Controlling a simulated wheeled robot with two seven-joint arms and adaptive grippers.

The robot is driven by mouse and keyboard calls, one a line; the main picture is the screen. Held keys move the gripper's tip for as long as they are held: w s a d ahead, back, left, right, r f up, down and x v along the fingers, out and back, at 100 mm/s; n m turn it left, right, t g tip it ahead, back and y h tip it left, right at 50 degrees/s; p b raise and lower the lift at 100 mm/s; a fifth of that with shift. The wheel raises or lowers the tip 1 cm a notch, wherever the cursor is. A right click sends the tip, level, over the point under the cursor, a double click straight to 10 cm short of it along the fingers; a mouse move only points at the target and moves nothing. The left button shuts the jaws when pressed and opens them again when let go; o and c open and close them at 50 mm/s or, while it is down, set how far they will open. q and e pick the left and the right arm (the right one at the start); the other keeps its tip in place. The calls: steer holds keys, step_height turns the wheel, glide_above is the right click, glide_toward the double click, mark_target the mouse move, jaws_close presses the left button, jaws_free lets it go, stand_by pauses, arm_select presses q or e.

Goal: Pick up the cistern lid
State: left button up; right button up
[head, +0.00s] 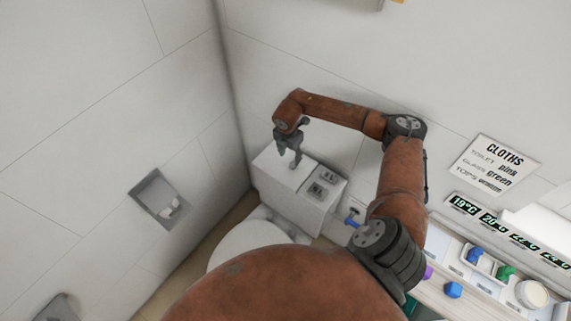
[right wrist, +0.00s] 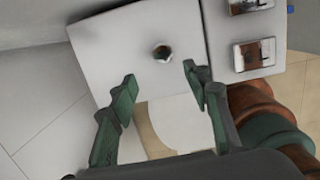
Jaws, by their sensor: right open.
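The cistern lid (head: 279,172) is a white square panel on top of the cistern (head: 296,207) in the corner. In the right wrist view the lid (right wrist: 110,45) has a small round metallic knob (right wrist: 161,52) near its middle. My right gripper (head: 290,155) is over the lid with its fingers pointing down. In the right wrist view the gripper (right wrist: 159,77) is open and empty, its fingertips on either side of the knob and short of it in the picture. Whether the fingertips touch the lid cannot be told. My left gripper is not in view.
Two square metallic panels (right wrist: 254,53) lie on the cistern top beside the lid. The toilet seat (head: 250,240) is below the cistern. Walls stand close behind and left. A counter with blue (head: 453,290) and green (head: 505,272) cloths is at the right.

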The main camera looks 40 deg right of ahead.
mark_target(293, 164)
steer(key=shift+d+f+h+b, duration=0.3)
steer(key=shift+d+f+b, duration=0.5)
steer(key=shift+f, duration=0.2)
steer(key=f+b, duration=0.3)
steer(key=f, duration=0.2)
steer(key=shift+d+f+b, duration=0.2)
steer(key=shift+f+b, duration=0.15)
steer(key=shift+b, duration=0.05)
steer(key=shift+r, duration=0.15)
steer(key=shift+c, duration=0.4)
jaws_close()
steer(key=shift+w+r, duration=0.1)
